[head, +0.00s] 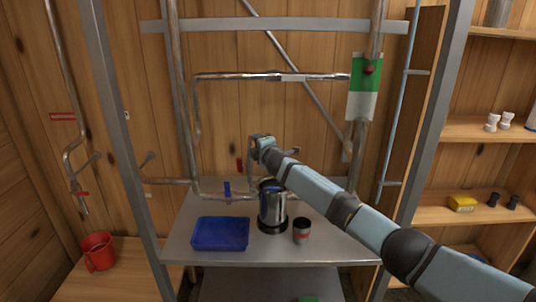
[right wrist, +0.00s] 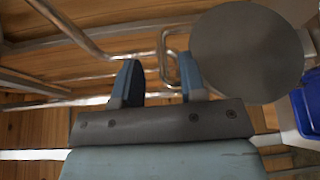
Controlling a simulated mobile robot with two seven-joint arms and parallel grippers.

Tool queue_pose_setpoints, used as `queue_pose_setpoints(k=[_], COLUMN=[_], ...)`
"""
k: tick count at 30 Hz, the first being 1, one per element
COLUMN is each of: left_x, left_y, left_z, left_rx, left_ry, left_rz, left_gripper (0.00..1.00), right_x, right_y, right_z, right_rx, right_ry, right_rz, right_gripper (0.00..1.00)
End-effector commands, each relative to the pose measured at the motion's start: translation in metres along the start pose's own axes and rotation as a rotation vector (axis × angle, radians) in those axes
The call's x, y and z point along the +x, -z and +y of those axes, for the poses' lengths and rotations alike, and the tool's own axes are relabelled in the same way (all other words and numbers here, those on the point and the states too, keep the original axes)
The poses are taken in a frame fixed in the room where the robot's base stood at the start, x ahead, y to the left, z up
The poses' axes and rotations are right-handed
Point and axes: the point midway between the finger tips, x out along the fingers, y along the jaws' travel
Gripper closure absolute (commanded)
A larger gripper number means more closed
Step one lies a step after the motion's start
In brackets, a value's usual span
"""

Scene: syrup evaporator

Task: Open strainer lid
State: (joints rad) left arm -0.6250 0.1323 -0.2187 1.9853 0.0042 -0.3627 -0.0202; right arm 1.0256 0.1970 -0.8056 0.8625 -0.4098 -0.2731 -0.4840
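My right gripper (head: 262,143) is above the cylinder. In the right wrist view its two fingers (right wrist: 158,82) are apart, with a bent metal loop (right wrist: 166,55) behind the gap; I cannot tell whether they touch it. My left gripper is not in view.
A blue tray (head: 220,233) lies left of the cylinder, and a dark labelled jar (head: 302,231) stands to its right. Metal pipes (head: 270,76) and a blue valve handle (head: 227,189) are behind. A red mug (head: 97,250) is at left. The table front (head: 270,254) is clear.

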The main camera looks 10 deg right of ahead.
Motion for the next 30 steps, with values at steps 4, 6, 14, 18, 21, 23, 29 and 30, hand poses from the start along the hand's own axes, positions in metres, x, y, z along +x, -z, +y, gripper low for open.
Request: queue_pose_setpoints(k=[4, 6, 14, 18, 21, 23, 29, 30], left_x=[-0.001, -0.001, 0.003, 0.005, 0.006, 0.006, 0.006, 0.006], left_y=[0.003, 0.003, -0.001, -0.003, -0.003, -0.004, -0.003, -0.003], left_z=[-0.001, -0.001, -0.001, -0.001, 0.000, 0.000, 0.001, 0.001], left_rx=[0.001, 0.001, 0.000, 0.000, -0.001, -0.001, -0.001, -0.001], left_ry=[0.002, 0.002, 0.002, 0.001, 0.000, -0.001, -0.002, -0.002], left_rz=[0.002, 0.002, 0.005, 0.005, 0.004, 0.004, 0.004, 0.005], left_gripper=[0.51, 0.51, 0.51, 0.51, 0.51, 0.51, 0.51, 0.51], right_x=[-0.025, -0.038, -0.086, -0.107, -0.116, -0.119, -0.122, -0.122], right_y=[-0.001, 0.000, 0.002, 0.002, 0.002, 0.003, 0.003, 0.003], right_z=[-0.001, -0.002, -0.002, -0.002, -0.002, -0.001, 0.000, 0.000], right_rx=[0.000, -0.001, -0.001, 0.000, 0.001, 0.001, 0.000, 0.000], right_ry=[0.000, 0.002, 0.001, 0.001, 0.002, 0.002, 0.002, 0.002], right_rz=[0.001, 0.003, 0.004, 0.004, 0.003, 0.004, 0.004, 0.004], right_gripper=[0.62, 0.62, 0.62, 0.62, 0.62, 0.62, 0.62, 0.62])
